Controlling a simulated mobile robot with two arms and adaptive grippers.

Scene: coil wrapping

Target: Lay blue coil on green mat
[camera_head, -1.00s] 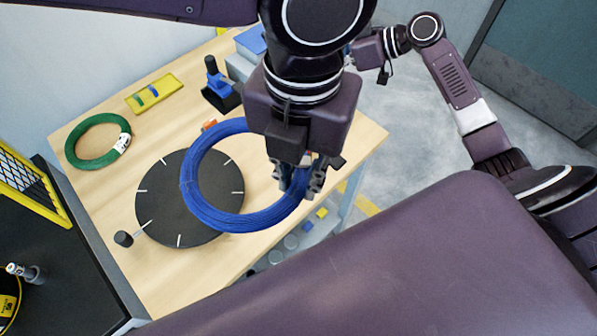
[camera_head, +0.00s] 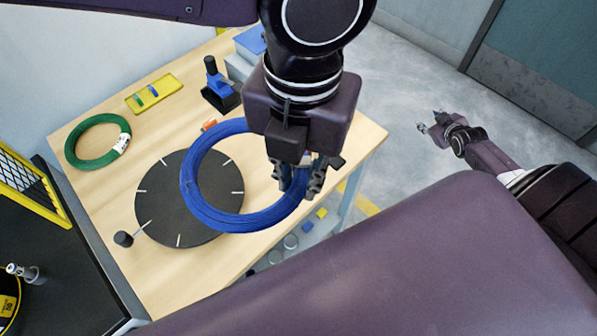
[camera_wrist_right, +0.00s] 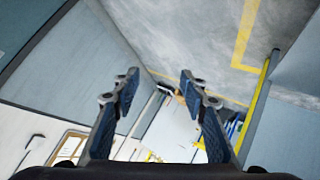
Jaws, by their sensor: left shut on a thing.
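The blue coil (camera_head: 193,188) is a thick ring held at its right side by my left gripper (camera_head: 298,180). The left gripper is shut on it. The coil's left part overlaps the round black disc (camera_head: 160,205) in the head view and appears above it; the gap is hard to judge. No green mat can be made out in these views. My right gripper (camera_head: 432,126) is away from the table, over the floor at the right. In the right wrist view, its two fingers (camera_wrist_right: 158,88) are apart with nothing between them.
A green coil (camera_head: 72,156) with a white tag lies on the wooden table (camera_head: 100,220) at the left. A yellow tray (camera_head: 170,82) and a black-and-blue tool (camera_head: 220,96) stand at the back. A black peg (camera_head: 123,239) stands by the disc.

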